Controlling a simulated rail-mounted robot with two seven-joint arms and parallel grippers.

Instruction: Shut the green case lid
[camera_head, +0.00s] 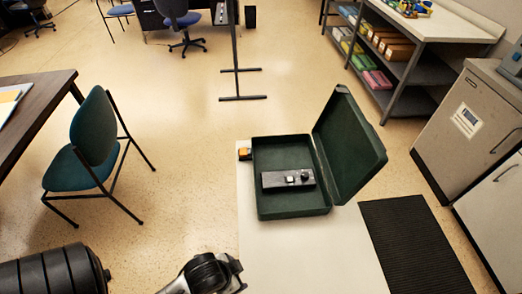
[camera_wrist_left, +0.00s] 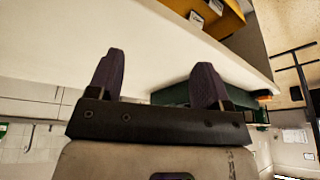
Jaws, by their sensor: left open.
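The green case (camera_head: 291,212) stands open on a white tabletop (camera_head: 300,262) in the head view. Its lid (camera_head: 349,150) stands up on the right side, leaning outward. A dark device (camera_head: 288,179) with a knob lies inside the case. My left arm's end shows at the bottom edge, left of the tabletop and clear of the case. In the left wrist view my left gripper (camera_wrist_left: 155,82) is open, with two dark fingers apart and nothing between them. Part of the green case (camera_wrist_left: 172,95) shows beyond the fingers. My right gripper is not in view.
A small orange item (camera_head: 244,153) sits at the tabletop's left edge beside the case. A black mat (camera_head: 415,245) lies on the floor at right, near grey cabinets (camera_head: 465,130). A green chair (camera_head: 92,145) stands at left. The tabletop in front of the case is clear.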

